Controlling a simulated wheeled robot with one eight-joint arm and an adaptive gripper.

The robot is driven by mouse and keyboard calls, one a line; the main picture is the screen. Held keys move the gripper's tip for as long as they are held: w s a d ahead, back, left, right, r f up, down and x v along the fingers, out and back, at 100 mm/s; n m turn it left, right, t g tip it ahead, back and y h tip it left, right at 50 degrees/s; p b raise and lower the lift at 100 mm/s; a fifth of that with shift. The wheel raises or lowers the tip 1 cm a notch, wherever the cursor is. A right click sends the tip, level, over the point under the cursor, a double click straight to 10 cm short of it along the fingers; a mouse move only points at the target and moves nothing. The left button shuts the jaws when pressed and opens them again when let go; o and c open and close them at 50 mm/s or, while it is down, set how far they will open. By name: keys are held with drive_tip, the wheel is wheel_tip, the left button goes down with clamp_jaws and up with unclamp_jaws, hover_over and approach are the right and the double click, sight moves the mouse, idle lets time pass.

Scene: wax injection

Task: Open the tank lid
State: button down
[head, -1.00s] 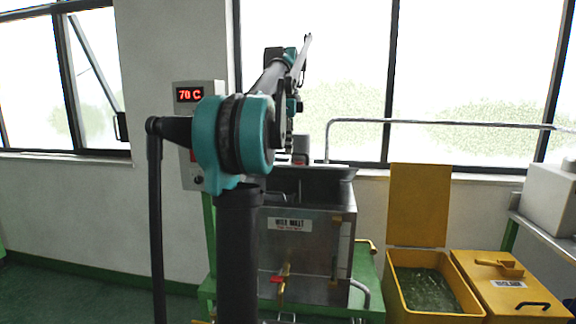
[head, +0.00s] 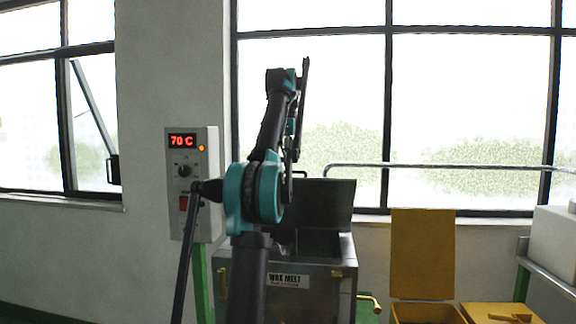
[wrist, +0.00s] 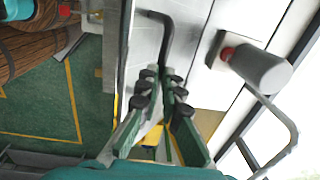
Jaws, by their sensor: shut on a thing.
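The metal wax melt tank (head: 300,275) stands ahead of me in the head view, partly hidden by my arm. Its dark lid (head: 335,200) stands raised, nearly upright, at the back of the tank, and the dark tank opening shows below it. In the wrist view my gripper (wrist: 163,88) has its green fingers closed around the lower end of a bent dark bar handle (wrist: 158,22). This looks like the lid's handle. In the head view my gripper is hidden behind my arm.
A control box (head: 193,160) reading 70 C is on the left. A yellow bin (head: 425,313) with a raised lid (head: 422,255) stands right of the tank. A metal rail (head: 440,168) runs before the windows. The wrist view shows a grey cylinder (wrist: 262,70).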

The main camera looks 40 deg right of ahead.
drive_tip(key=shift+w+d+f, duration=0.4)
drive_tip(key=shift+w+d, duration=0.05)
drive_tip(key=shift+d, duration=0.15)
drive_tip(key=c, duration=1.4)
unclamp_jaws()
drive_tip(key=shift+w+d+f, duration=0.2)
drive_tip(key=shift+d, duration=0.05)
drive_tip(key=shift+c, duration=0.4)
drive_tip(key=shift+a, duration=0.1)
